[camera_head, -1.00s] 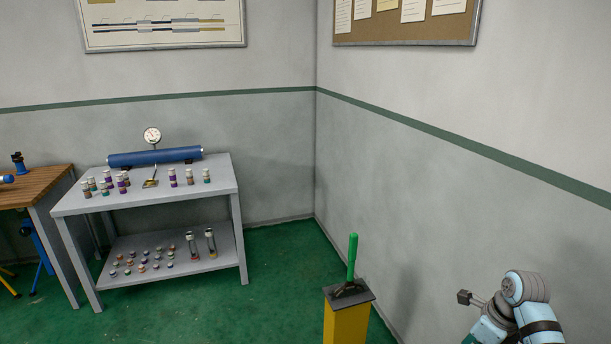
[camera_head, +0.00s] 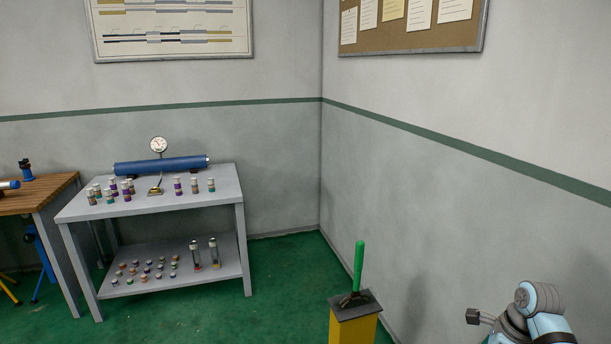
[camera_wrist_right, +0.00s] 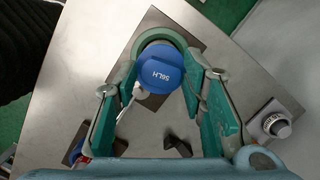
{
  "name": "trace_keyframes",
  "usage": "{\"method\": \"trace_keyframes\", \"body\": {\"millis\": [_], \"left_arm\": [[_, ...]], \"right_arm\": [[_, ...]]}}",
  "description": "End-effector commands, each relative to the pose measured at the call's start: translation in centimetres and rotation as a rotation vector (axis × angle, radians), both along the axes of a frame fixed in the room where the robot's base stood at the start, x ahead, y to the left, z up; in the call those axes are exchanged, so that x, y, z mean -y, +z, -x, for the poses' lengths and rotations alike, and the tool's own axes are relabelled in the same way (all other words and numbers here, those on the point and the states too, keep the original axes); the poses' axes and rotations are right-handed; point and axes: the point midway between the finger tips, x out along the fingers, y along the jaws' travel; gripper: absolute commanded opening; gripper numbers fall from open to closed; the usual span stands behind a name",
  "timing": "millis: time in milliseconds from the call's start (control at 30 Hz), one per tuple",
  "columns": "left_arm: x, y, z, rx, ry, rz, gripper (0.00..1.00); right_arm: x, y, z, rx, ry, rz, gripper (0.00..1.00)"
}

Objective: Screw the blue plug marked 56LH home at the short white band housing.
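The blue plug (camera_wrist_right: 160,68) marked 56LH is in the right wrist view, its lettering upside down. My right gripper (camera_wrist_right: 160,72) has its two teal fingers on opposite sides of the plug, with the tips appearing to touch it. A grey-green ring (camera_wrist_right: 168,38) shows behind the plug's far edge; I cannot tell whether the plug is in contact with it. No white band is visible there. In the head view my right arm (camera_head: 535,315) is at the lower right and its gripper is out of frame. My left gripper is not in view.
A metal surface (camera_wrist_right: 220,75) lies below the right gripper, with a small knobbed fitting (camera_wrist_right: 276,124) at right. A grey bench (camera_head: 150,207) holds several banded cylinders and a blue tube (camera_head: 160,166). A yellow post with a green handle (camera_head: 359,262) stands nearer. Green floor is clear between.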

Motion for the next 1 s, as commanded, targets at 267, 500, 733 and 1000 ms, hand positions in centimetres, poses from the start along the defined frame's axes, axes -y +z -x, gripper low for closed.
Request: {"method": "trace_keyframes", "body": {"millis": [267,500,733,1000], "left_arm": [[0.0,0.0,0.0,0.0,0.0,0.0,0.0],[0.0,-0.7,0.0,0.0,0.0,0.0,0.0],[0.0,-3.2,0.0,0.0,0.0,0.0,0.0],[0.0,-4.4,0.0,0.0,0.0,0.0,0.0]], "right_arm": [[0.0,0.0,0.0,0.0,0.0,0.0,0.17],[0.0,-0.2,0.0,0.0,0.057,0.0,0.0],[0.0,-0.5,-0.1,0.002,0.394,-0.001,0.0],[-0.1,-0.1,-0.1,0.0,1.021,-0.005,0.0]]}}
